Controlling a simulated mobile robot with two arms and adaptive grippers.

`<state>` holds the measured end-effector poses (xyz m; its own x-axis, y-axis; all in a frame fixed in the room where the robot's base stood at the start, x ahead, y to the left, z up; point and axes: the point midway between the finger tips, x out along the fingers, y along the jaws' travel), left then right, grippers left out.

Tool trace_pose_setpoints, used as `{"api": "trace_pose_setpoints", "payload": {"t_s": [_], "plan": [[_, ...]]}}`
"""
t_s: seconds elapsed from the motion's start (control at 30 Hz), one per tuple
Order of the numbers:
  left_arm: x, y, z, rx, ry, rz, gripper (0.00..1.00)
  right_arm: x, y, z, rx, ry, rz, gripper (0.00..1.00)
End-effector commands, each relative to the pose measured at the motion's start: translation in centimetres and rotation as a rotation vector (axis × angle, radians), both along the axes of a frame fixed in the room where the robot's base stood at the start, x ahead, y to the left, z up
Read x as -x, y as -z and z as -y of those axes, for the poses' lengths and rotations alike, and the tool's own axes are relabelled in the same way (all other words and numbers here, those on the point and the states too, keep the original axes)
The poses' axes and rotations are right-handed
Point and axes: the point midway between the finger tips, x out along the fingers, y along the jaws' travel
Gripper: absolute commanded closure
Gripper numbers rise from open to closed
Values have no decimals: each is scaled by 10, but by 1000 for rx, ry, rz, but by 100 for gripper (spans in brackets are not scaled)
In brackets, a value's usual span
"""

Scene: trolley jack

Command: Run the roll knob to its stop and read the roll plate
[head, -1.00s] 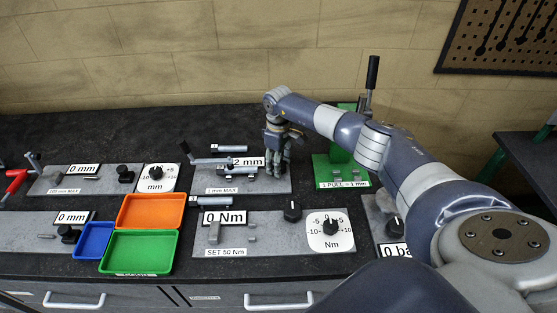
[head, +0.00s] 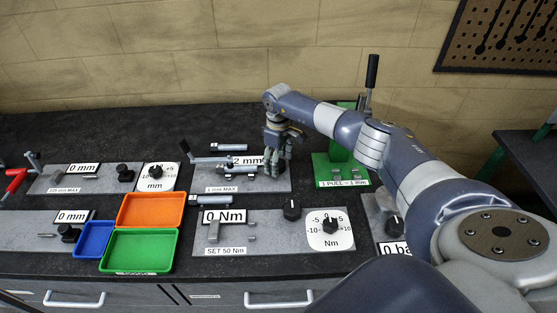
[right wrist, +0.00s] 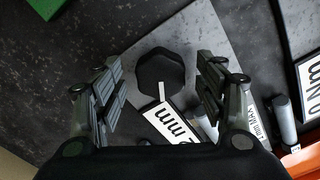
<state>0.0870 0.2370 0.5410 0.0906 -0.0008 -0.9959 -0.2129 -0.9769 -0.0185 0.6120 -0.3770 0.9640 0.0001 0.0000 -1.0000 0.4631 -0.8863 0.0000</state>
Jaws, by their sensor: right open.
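My right gripper (head: 276,172) points down over the right part of a grey plate (head: 215,180) with a crank handle. Its display plate (head: 246,161) reads 2 mm, partly covered at its left end, and a label below seems to read "1 mm MAX". In the right wrist view a black many-sided knob (right wrist: 160,72) with a white mark lies between the two open fingers (right wrist: 160,85). I see no finger contact on it. The 2 mm plate (right wrist: 172,125) shows beside it. No label I can read says "roll". My left gripper is not in view.
A green press (head: 340,165) with an upright black lever stands to the right. Orange (head: 125,211), green (head: 112,252) and blue (head: 80,239) trays are at the left. A 0 Nm plate (head: 224,217) with a knob (head: 292,210) and dial lies in front.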

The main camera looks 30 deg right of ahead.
Motion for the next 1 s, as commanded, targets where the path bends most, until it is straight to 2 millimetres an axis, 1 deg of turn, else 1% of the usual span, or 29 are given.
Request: {"api": "trace_pose_setpoints", "payload": {"t_s": [0.17, 0.4, 0.5, 0.6, 0.77, 1.0], "plan": [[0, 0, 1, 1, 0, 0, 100, -1, -24, 1, 0, 0, 4, 35], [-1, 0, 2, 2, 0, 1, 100, -1, -76, 1, 1, 0, 5, 35], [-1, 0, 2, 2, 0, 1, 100, -1, -94, 1, 1, 1, 5, 35], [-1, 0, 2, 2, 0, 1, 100, -1, -108, 1, 0, 2, 4, 35], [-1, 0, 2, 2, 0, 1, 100, 0, -118, 1, 0, 1, 1, 35], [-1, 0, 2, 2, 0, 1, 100, 0, -119, 1, 0, 2, 1, 35]]}}
